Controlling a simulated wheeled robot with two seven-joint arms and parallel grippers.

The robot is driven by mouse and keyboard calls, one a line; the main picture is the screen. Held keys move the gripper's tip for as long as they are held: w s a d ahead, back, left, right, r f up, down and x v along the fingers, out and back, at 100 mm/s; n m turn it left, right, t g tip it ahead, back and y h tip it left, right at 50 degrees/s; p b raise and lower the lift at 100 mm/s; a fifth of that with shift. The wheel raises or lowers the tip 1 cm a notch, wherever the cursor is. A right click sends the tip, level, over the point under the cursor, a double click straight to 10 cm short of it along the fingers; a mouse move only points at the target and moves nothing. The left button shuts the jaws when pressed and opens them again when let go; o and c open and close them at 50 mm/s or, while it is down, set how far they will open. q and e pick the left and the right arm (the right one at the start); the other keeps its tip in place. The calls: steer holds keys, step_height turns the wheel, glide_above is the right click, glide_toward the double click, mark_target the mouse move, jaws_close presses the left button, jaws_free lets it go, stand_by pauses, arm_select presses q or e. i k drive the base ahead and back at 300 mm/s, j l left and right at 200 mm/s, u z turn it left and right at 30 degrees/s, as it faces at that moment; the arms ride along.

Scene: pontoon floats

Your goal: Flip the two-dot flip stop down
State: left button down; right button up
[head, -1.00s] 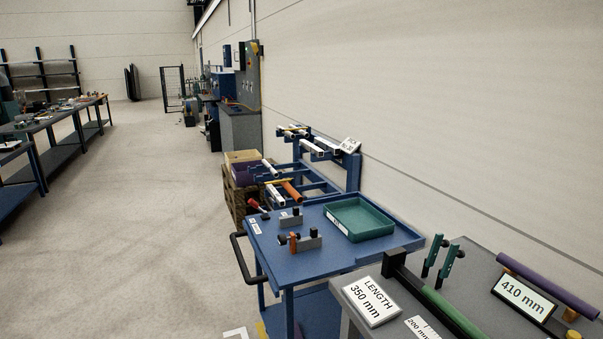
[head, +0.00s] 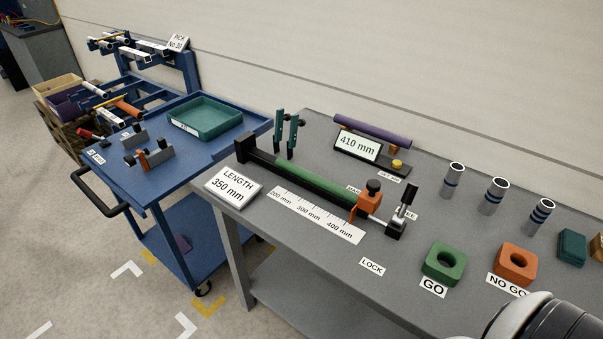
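Two teal upright arms with black knobs, which look like the flip stops, stand up side by side behind the green rail (head: 313,184) in the head view. One is the left teal arm (head: 279,132) and the other the right teal arm (head: 293,135). Dots on them are too small to make out, so I cannot tell which is the two-dot one. Neither of my grippers shows. Only a white and black rounded part of mine is at the bottom right, covering the bench corner.
The grey bench (head: 322,273) holds a length sign (head: 233,187), a 410 mm display (head: 358,146), a purple tube (head: 372,132), an orange stop (head: 367,205), a green GO block (head: 443,263), an orange NO GO block (head: 517,262) and several banded tubes. A blue cart (head: 186,173) stands left.

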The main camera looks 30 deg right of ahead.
mark_target(295, 122)
steer(key=i+j+z, duration=0.6)
steer(key=i+j, duration=0.1)
steer(key=j, duration=0.05)
